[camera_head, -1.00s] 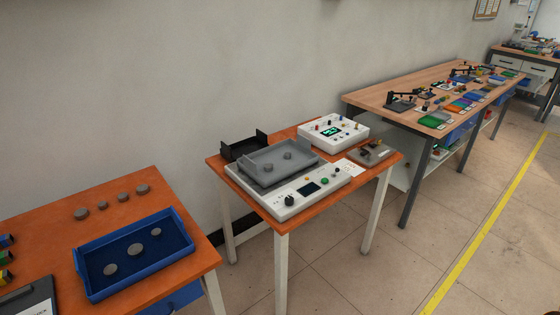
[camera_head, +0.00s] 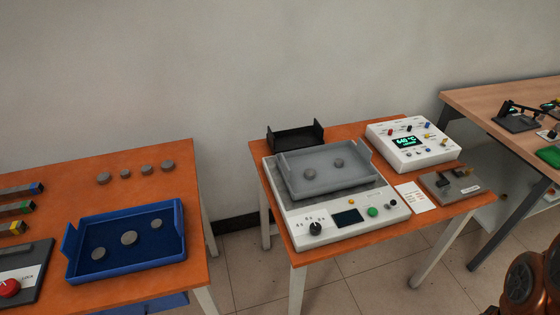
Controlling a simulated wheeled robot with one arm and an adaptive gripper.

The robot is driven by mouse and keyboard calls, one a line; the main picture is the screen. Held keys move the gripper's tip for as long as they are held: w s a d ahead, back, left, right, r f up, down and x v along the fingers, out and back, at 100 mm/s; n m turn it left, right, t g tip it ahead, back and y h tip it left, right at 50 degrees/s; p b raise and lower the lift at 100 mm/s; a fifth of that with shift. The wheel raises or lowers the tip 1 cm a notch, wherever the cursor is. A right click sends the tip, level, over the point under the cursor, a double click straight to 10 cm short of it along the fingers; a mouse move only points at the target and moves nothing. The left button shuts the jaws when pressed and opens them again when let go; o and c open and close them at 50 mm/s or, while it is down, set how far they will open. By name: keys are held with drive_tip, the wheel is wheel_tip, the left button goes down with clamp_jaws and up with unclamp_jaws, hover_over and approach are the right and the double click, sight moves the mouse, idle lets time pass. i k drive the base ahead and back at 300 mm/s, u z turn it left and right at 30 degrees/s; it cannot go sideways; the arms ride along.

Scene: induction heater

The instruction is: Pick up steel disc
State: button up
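Several grey steel discs are in view. Three lie in the blue tray (camera_head: 75,262) on the left table: one at left (camera_head: 98,253), one in the middle (camera_head: 129,238) and one at right (camera_head: 156,224). A row of several more discs (camera_head: 125,173) lies on the bare table behind that tray. Two discs (camera_head: 309,174) sit in the grey tray (camera_head: 345,180) on the white induction heater on the middle table. My gripper is not in view. A dark orange-brown arm part, possibly mine, shows at the lower right edge.
A gap of floor separates the left orange table (camera_head: 50,182) from the middle orange table (camera_head: 262,150). A white meter box (camera_head: 410,142) with a green display, a black tray (camera_head: 295,138) and a small grey fixture (camera_head: 450,184) crowd the middle table. A wooden bench (camera_head: 490,98) stands at right.

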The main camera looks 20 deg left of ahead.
sight(309, 174)
drive_tip(key=u, duration=0.95)
drive_tip(key=i, duration=0.85)
drive_tip(key=u, duration=0.9)
